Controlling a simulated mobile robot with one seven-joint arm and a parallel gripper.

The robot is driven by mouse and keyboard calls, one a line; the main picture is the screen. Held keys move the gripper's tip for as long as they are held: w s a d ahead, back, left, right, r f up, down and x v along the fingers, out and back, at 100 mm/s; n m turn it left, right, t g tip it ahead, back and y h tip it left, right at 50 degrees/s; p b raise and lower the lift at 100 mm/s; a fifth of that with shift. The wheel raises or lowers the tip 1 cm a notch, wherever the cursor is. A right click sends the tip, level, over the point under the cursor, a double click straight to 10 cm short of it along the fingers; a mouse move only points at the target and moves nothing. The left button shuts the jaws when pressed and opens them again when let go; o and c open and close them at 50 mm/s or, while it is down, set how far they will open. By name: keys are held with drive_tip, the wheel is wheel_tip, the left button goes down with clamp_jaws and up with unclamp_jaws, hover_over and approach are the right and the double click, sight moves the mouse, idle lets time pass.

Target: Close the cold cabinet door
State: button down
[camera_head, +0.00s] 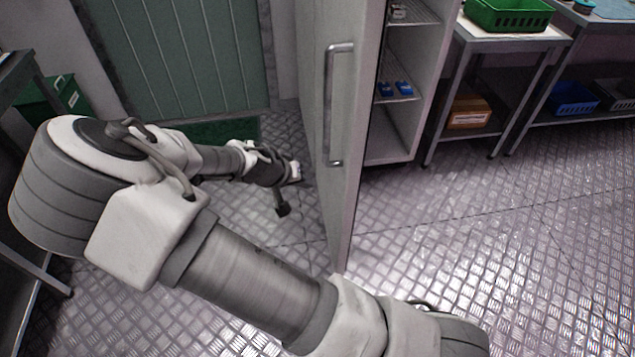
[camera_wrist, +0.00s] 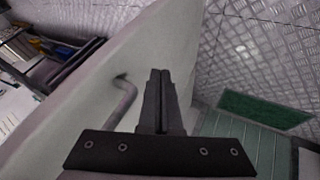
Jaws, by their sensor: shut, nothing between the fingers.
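The cold cabinet door (camera_head: 318,130) stands wide open, swung out from the pale cabinet (camera_head: 432,85), whose shelves are exposed. A grey bar handle (camera_head: 329,105) is on the door's outer face, near its free edge. My gripper (camera_head: 294,172) is on the left, outer side of the door, low and beyond the handle. In the wrist view, my gripper's shut, empty fingers (camera_wrist: 160,76) are in front of the pale door face (camera_wrist: 70,120), with the bent handle (camera_wrist: 122,102) to their left. I cannot tell whether the fingertips touch the door.
Small blue items (camera_head: 394,88) sit on a cabinet shelf. A steel table (camera_head: 548,40) with a green crate (camera_head: 508,14) stands right of the cabinet. A green strip door (camera_head: 170,55) and green mat (camera_head: 225,132) are at the back left. The metal floor right of the door is clear.

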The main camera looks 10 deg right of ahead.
drive_tip(key=b, duration=0.3)
approach(341, 190)
wheel_tip(341, 190, down, 4)
drive_tip(key=w+a, duration=0.2)
drive_tip(key=shift+s+d+r, duration=0.1)
drive_tip(key=shift+d+r, duration=0.05)
drive_tip(key=shift+d, duration=0.9)
drive_tip(key=shift+s+d+r, duration=0.1)
drive_tip(key=shift+s+d, duration=0.05)
drive_tip(key=shift+d, duration=0.85)
